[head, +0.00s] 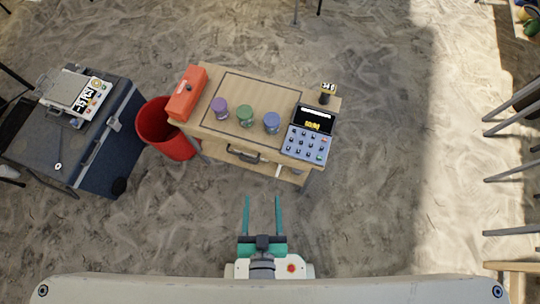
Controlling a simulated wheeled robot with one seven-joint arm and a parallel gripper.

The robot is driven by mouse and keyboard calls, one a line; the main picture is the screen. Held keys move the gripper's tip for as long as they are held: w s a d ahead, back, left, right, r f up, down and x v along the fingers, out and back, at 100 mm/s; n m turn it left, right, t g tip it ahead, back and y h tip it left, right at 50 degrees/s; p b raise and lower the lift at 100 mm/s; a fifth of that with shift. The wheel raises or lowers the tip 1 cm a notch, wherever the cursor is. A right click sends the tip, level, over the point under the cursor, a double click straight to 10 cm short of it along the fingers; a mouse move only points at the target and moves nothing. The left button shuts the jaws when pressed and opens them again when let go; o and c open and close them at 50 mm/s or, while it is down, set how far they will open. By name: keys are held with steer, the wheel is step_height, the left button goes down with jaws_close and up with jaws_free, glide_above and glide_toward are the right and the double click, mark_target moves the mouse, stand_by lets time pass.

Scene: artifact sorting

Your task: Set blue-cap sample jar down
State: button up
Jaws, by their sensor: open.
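The blue-cap sample jar (272,123) stands upright on the small wooden table (212,136), at the right end of a row of jars. It rests near the table's front edge, just left of a keypad device. My gripper (263,198) is open and empty, with its two green fingers pointing toward the table. It is well short of the table and apart from the jar.
A green-cap jar (245,116) and a purple-cap jar (219,108) stand left of the blue one. A red bin (160,138) and a dark case (108,142) stand left.

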steer(key=s+d+r+t, duration=0.1)
steer(key=s+d+r, duration=0.1)
steer(key=s+r, duration=0.2)
step_height(320, 180, up, 3)
steer(key=shift+s+d+r, duration=0.1)
steer(key=shift+s+d, duration=0.1)
